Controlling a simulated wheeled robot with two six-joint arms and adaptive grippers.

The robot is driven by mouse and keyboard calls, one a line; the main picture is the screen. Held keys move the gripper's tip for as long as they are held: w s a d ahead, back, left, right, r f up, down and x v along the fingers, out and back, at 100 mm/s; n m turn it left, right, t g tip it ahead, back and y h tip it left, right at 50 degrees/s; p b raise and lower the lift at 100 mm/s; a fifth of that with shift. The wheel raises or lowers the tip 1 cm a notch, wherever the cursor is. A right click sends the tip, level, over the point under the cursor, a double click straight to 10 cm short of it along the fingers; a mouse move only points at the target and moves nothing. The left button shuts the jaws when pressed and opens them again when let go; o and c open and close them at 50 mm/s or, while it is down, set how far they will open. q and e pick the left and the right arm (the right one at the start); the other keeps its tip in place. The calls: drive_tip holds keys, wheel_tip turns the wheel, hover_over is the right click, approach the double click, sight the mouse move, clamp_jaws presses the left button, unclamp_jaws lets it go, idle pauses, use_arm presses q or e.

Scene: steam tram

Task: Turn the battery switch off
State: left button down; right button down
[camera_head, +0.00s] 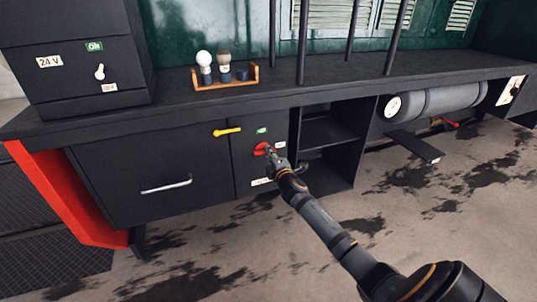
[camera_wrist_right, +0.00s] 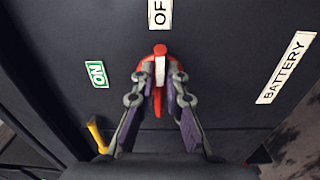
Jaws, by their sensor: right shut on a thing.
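The red battery switch (camera_head: 261,149) is on the dark panel under the bench. In the right wrist view, the red switch (camera_wrist_right: 160,50) has a white stripe along its handle, which points up toward the white label reading "OF" (camera_wrist_right: 160,13), cut by the frame edge. A green "ON" label (camera_wrist_right: 96,74) is to its left and a "BATTERY" label (camera_wrist_right: 286,68) to its right. My right gripper (camera_wrist_right: 160,85) is shut on the switch handle, one finger on each side. In the head view my right gripper (camera_head: 272,153) covers part of the switch. My left gripper is not in view.
A yellow lever (camera_head: 228,131) is left of the switch, above a drawer handle (camera_head: 166,185). A 24 V box (camera_head: 75,60) with a white toggle and a wooden bulb rack (camera_head: 226,80) stand on the bench. Open shelves (camera_head: 328,130) are to the right.

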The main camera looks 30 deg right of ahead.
drive_tip(key=shift+f, duration=0.1)
drive_tip(key=c, duration=1.4)
unclamp_jaws()
drive_tip(key=shift+s, duration=0.1)
drive_tip(key=v, duration=1.2)
